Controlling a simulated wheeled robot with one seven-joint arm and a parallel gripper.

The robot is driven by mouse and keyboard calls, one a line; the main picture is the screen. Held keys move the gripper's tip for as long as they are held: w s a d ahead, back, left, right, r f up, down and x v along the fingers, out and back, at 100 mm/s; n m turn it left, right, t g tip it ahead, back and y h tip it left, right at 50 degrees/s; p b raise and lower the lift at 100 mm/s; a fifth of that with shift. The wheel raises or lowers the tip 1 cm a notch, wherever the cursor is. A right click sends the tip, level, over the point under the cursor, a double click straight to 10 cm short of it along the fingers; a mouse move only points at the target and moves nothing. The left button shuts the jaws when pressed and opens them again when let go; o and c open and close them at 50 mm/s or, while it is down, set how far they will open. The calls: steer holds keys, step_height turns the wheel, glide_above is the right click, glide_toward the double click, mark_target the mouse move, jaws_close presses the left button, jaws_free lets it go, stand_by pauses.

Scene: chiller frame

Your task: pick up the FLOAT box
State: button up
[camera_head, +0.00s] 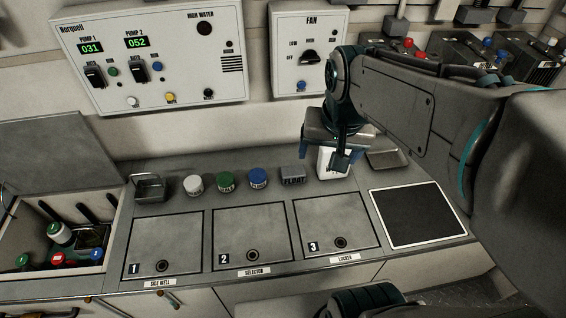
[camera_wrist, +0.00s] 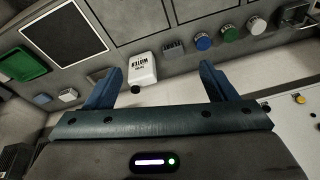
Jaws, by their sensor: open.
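The FLOAT box (camera_head: 293,176) is a small grey block with dark lettering. It sits on the counter behind hatch 3, between the blue-lidded jar and a white container. In the wrist view the FLOAT box (camera_wrist: 172,47) lies beyond my fingers, just right of the white container. My gripper (camera_head: 325,158) is open and empty, above the counter and in front of part of the white container. In the wrist view my gripper (camera_wrist: 160,72) has its two blue fingers spread, with the white container nearest the middle of the gap.
The white container (camera_head: 333,160) stands close to the right of the box. Jars with blue (camera_head: 258,178), green (camera_head: 226,182) and white (camera_head: 193,185) lids stand to the left. A shallow metal tray (camera_head: 387,160) and black mat (camera_head: 417,215) lie right. The wall panels stand behind.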

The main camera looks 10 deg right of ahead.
steer(key=w+f+m+g+b, duration=0.1)
steer(key=w+f+m+b, duration=0.6)
steer(key=w, duration=0.6)
steer(key=m+g+b, duration=0.2)
steer(key=m+b, duration=0.6)
steer(key=b, duration=0.2)
glide_above(293, 171)
step_height(293, 171, down, 30)
steer(key=shift+s+f, duration=0.1)
steer(key=shift+f, duration=0.15)
steer(key=shift+w+d+f, duration=0.1)
steer(key=shift+f, duration=1.45)
steer(key=shift+w+f, duration=0.1)
steer(key=shift+f, duration=1.4)
steer(key=shift+c, duration=0.4)
steer(key=c, duration=1.1)
